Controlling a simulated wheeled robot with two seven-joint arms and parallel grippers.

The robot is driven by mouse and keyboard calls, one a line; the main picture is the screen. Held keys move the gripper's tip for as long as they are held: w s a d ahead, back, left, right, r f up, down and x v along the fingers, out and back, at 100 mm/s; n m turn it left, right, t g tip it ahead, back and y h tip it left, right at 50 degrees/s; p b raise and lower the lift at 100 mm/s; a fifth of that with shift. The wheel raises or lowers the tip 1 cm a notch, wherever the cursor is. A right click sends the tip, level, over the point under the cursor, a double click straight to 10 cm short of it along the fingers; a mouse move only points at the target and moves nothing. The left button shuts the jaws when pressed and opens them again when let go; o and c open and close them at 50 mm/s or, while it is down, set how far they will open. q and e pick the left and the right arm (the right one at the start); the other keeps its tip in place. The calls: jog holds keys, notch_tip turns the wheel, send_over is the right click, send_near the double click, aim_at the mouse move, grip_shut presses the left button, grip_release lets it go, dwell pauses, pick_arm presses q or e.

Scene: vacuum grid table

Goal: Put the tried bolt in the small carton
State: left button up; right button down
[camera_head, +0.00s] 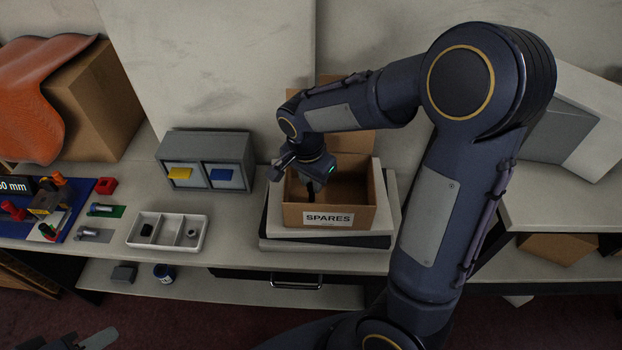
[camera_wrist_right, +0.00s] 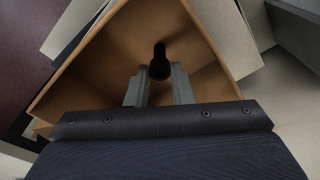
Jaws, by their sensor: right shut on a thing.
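The small carton (camera_head: 365,217), labelled SPARES, stands open on a stack of flat grey slabs. My right gripper (camera_head: 311,186) points down into its opening. In the right wrist view the gripper (camera_wrist_right: 159,78) is shut on a dark bolt (camera_wrist_right: 160,62), whose head and shank show between the fingertips. The carton's inner walls (camera_wrist_right: 110,72) surround the bolt in that view. I cannot tell whether the bolt touches the carton floor. Part of my left gripper (camera_head: 98,340) shows at the bottom left edge; its opening is unclear.
A white divided tray (camera_head: 168,244) holds a dark piece and a nut. A grey drawer unit (camera_head: 206,142) stands behind. A blue board (camera_head: 76,220) with coloured parts is at left.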

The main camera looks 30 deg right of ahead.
jog(key=shift+f, duration=0.15)
jog(key=c, duration=1.7)
grip_release()
jog(key=shift+f, duration=0.1)
jog(key=o, duration=0.4)
jog(key=shift+o, duration=0.2)
notch_tip(320, 180, up, 11)
jog(key=a, duration=0.1)
jog(key=s+a+n+t+y, duration=0.2)
jog(key=s+n+t+y, duration=0.3)
jog(key=s+n, duration=0.6)
jog(key=s, duration=0.7)
jog(key=shift+a+f+p, duration=0.35)
jog(key=shift+f, duration=0.05)
